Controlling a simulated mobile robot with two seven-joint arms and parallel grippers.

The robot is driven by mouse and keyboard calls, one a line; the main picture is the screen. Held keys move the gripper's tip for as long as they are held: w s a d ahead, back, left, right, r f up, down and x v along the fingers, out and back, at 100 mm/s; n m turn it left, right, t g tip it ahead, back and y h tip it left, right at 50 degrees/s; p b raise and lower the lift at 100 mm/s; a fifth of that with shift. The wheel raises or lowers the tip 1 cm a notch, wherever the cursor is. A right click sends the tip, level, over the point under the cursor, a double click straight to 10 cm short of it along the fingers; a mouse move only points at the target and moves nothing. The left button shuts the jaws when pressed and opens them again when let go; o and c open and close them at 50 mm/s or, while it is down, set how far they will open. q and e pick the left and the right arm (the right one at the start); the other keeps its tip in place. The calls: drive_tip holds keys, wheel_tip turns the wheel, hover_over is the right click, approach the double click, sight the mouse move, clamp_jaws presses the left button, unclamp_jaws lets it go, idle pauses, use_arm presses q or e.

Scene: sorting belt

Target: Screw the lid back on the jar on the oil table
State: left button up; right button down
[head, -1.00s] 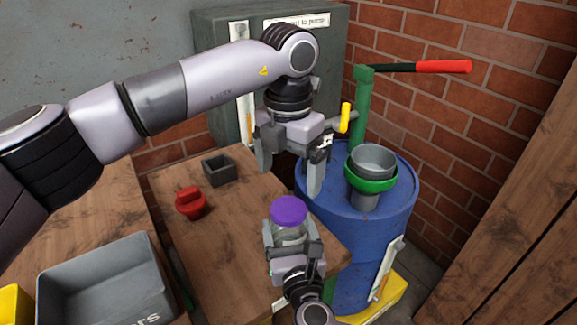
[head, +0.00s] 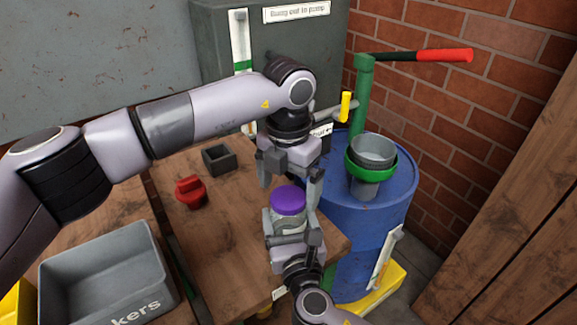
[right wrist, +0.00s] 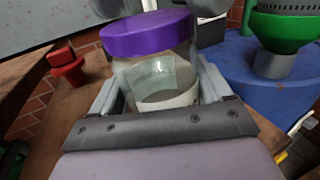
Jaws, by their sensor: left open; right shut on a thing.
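The clear jar (head: 288,222) stands upright near the front right of the wooden oil table (head: 215,240). The purple lid (head: 288,200) sits on its mouth; whether it is threaded I cannot tell. My right gripper (head: 290,232) is shut on the jar's body from the near side. In the right wrist view the jar (right wrist: 165,85) shows between the fingers, with the lid (right wrist: 148,34) on top. My left gripper (head: 291,180) is open and points down just above the lid, its fingers to either side. I cannot tell whether they touch it.
A red knobbed object (head: 190,192) and a small dark open box (head: 219,158) stand behind left on the table. A blue drum (head: 395,215) with a green pump and grey cup (head: 373,152) stands close on the right. A grey bin (head: 105,275) is at front left.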

use_arm(q)
drive_tip(key=shift+f, duration=0.7)
drive_tip(key=c, duration=1.2)
drive_tip(key=o, duration=1.2)
drive_tip(key=shift+o, duration=0.2)
wheel_tip(320, 180, up, 12)
